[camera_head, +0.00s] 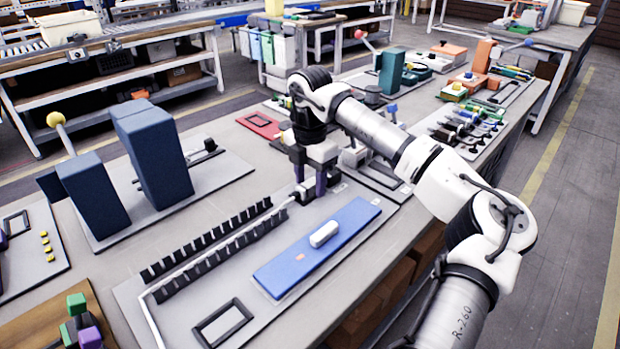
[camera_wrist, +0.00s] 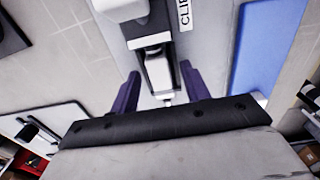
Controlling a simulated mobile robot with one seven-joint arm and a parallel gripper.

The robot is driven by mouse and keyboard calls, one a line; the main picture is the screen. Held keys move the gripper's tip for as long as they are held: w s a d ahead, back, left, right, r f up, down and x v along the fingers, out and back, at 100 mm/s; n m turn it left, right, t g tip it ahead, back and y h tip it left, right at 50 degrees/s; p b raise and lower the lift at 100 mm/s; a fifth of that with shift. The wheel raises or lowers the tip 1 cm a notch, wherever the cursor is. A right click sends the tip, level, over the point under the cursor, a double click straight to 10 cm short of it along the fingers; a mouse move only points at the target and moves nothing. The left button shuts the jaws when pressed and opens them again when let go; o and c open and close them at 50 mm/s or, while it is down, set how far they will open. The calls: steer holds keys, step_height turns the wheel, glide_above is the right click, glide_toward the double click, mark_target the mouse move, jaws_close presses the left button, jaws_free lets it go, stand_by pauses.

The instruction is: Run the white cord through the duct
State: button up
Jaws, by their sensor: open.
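The white cord (camera_head: 143,300) bends at the near left of a grey board and runs between the two rows of black teeth of the duct (camera_head: 222,249). I cannot tell how deep it sits. Its far end comes close to my gripper (camera_head: 310,188), which is low over the board beyond the duct. In the wrist view, my gripper (camera_wrist: 160,88) has its purple fingers apart. A white piece in a black holder (camera_wrist: 158,70) shows between them, beside a label reading "CLIP"; I cannot tell whether the fingers touch it.
A blue panel with a white handle (camera_head: 350,216) lies right of the duct. A black square frame (camera_head: 222,322) is at the board's near end. Tall dark blue blocks (camera_head: 153,155) stand to the left. More boards with blocks and tools fill the table's far end.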

mark_target(310, 182)
steer(key=shift+r, duration=0.1)
step_height(310, 182, up, 14)
stand_by(0.4)
